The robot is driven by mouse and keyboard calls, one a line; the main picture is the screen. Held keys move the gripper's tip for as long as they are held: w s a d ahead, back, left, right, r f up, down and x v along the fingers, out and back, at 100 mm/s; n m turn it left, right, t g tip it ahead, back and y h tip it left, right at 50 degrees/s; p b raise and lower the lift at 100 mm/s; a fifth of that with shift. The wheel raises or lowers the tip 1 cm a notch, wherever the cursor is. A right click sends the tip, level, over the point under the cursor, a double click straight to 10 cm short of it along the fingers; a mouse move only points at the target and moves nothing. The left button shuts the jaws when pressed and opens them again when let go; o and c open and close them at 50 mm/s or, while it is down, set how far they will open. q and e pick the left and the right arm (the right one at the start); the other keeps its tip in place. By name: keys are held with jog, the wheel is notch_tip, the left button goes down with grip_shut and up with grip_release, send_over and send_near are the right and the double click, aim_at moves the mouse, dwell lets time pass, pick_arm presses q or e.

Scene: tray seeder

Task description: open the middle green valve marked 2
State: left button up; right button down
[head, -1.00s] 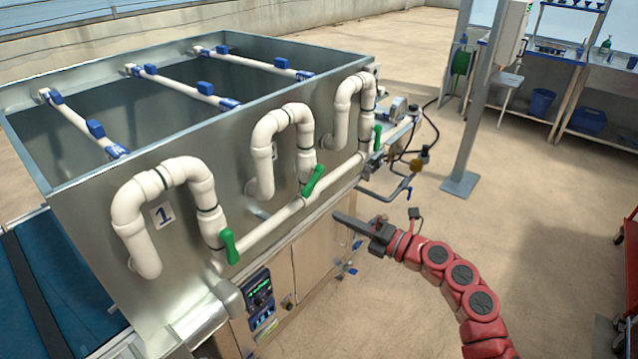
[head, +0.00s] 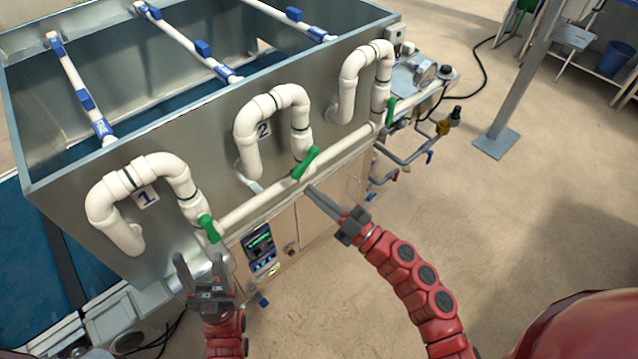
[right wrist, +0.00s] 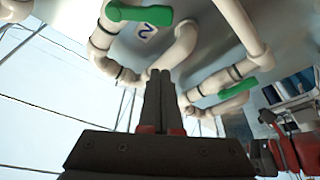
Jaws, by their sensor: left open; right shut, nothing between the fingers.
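The middle green valve handle (head: 305,163) sits at the foot of the white looped pipe beside the label 2 (head: 263,130). It slants up to the right, across the downpipe. It also shows at the top of the right wrist view (right wrist: 140,13), near the label 2 (right wrist: 145,30). My right gripper (head: 312,192) is shut and empty, its fingertips just below the handle; I cannot tell whether they touch anything. The closed fingers show in the right wrist view (right wrist: 159,75), apart from the handle in the picture. My left gripper (head: 200,262) is open and empty, below valve 1.
Another green handle (head: 209,229) is on pipe 1, and one (head: 390,111) is on the far right pipe. A white horizontal pipe (head: 245,210) runs along the metal tank's front (head: 75,205). A control panel (head: 259,248) is below.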

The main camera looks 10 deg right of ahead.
notch_tip(320, 180, up, 2)
jog(key=r+p, duration=0.1)
jog(key=p, duration=0.2)
send_over(299, 177)
jog(key=s+a, duration=0.2)
jog(key=s, duration=0.1)
jog(key=f, duration=0.1)
jog(key=d+f, duration=0.1)
jog(key=shift+w+d+f, duration=0.1)
jog(key=shift+w+f, duration=0.25)
jog(key=shift+w, duration=0.05)
jog(key=shift+w+d+f, duration=0.25)
jog(key=shift+d+f, duration=0.2)
jog(key=shift+f, duration=0.3)
jog(key=shift+f, duration=0.1)
jog(key=shift+f+n, duration=0.15)
jog(key=shift+n, duration=0.25)
